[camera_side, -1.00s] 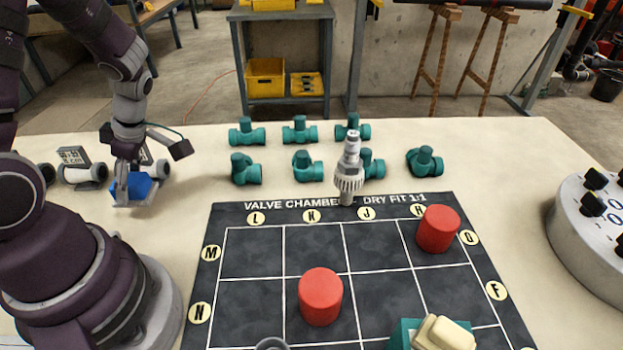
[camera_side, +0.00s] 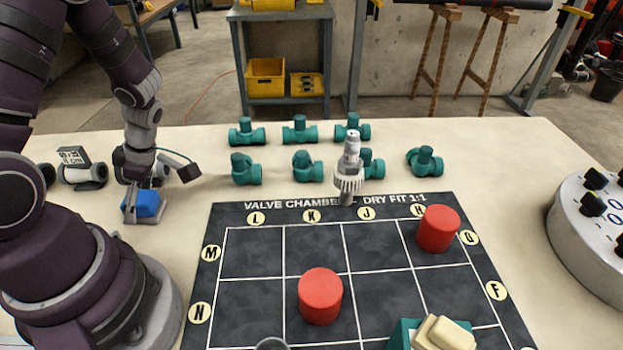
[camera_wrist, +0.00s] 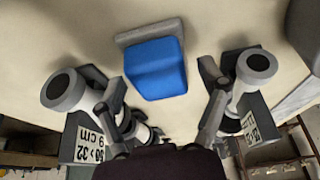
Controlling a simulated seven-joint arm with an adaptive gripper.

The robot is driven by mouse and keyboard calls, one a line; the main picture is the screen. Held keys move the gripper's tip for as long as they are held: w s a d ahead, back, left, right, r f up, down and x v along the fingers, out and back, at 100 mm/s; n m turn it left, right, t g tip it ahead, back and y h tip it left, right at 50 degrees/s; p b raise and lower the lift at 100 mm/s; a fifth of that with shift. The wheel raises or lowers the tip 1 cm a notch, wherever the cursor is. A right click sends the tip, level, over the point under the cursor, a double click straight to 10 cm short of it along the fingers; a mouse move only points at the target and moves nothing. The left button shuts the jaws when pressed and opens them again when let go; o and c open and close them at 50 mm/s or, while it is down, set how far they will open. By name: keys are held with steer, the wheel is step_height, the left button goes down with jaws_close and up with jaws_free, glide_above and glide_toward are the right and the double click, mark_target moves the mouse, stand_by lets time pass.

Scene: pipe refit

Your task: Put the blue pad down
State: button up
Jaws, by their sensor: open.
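The blue pad (camera_side: 143,205) sits on a small pale grey holder (camera_side: 145,219) on the bench at the left. In the wrist view the blue pad (camera_wrist: 157,72) lies ahead of my fingers, with the grey holder (camera_wrist: 150,30) along its far edge. My gripper (camera_side: 140,179) is just behind the pad in the side view, its fingers mostly hidden. The fingers look clear of the pad.
Grey pipe pieces with size labels (camera_side: 82,168) stand close to my gripper; in the wrist view they flank both fingers. Teal valves (camera_side: 303,166) stand in rows to the right. A dark grid mat (camera_side: 250,262) holds red cylinders (camera_side: 321,297). Bare bench lies between pad and mat.

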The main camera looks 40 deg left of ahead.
steer(key=w+d+r+m, duration=0.1)
steer(key=w+d+r, duration=0.1)
steer(key=r, duration=0.4)
steer(key=w+d+r, duration=0.2)
steer(key=r, duration=0.4)
steer(key=d+r+m+t+h, duration=0.1)
steer(key=d+r+m+t, duration=0.3)
steer(key=m, duration=0.9)
steer(key=d+r+m+t+h, duration=0.2)
steer(key=d+m, duration=0.6)
steer(key=m, duration=0.5)
steer(key=r+t, duration=0.1)
steer(key=t, duration=0.1)
steer(key=shift+w+d+r+t, duration=0.2)
steer(key=shift+w+r+t, duration=0.05)
steer(key=shift+r+t, duration=0.15)
